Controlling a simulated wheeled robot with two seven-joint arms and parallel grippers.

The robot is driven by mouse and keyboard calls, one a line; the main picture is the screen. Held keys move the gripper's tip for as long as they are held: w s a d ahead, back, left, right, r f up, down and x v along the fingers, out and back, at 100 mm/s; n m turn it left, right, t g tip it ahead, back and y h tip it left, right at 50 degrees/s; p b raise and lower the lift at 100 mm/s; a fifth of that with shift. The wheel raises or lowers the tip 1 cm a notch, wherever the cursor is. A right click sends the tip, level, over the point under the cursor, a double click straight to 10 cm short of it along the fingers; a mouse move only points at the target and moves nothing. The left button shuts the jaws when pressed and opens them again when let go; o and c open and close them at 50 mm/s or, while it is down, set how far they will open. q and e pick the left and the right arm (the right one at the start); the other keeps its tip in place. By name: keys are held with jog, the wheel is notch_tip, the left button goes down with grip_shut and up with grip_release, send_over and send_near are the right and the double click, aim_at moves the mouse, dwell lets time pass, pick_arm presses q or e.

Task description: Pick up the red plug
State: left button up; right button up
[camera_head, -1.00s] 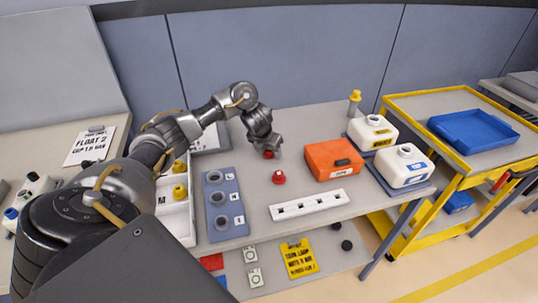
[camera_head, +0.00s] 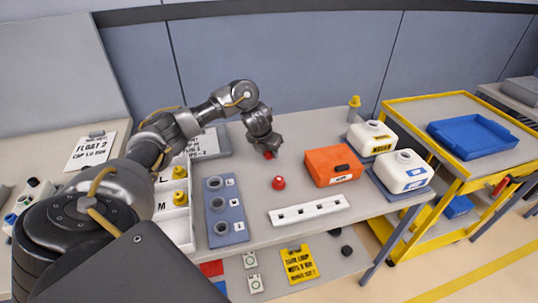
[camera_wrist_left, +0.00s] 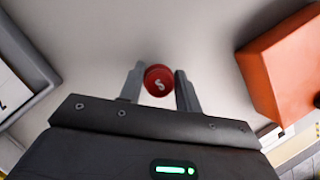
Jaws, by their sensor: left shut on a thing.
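My left gripper (camera_head: 268,150) reaches over the table from the left, behind a second red plug. It is shut on a red plug (camera_head: 268,155), which is mostly hidden by the fingers in the head view. A second red plug (camera_head: 278,183) stands apart on the table, just in front of the gripper. I cannot tell how far the held plug is off the table. My right gripper is not in view.
An orange box (camera_head: 333,166) stands right of the plugs. A white strip with slots (camera_head: 309,211) lies in front. A blue-grey block with holes (camera_head: 228,210) and a white tray with yellow plugs (camera_head: 178,230) are left. White jugs (camera_head: 403,172) stand at the right edge.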

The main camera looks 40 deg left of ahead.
pick_arm(q)
jog(key=s+d+r+p, duration=0.5)
jog(key=s+r+p, duration=0.1)
jog(key=s+r, duration=0.6)
jog(key=s+d+r+n+g, duration=0.1)
jog(key=d+r+n+g, duration=0.1)
jog(key=d+n, duration=0.4)
jog(key=s+d+r+n+g, duration=0.2)
jog(key=d+n, duration=0.4)
jog(key=n, duration=1)
jog(key=s+d+r+n+g, duration=0.1)
jog(key=d+r+n+g, duration=0.2)
jog(key=n, duration=0.9)
jog(key=d+g, duration=0.2)
jog(key=d, duration=0.2)
jog(key=shift+s+r+h+b, duration=0.15)
jog(key=shift+s+h+b, duration=0.15)
jog(key=shift+h, duration=0.1)
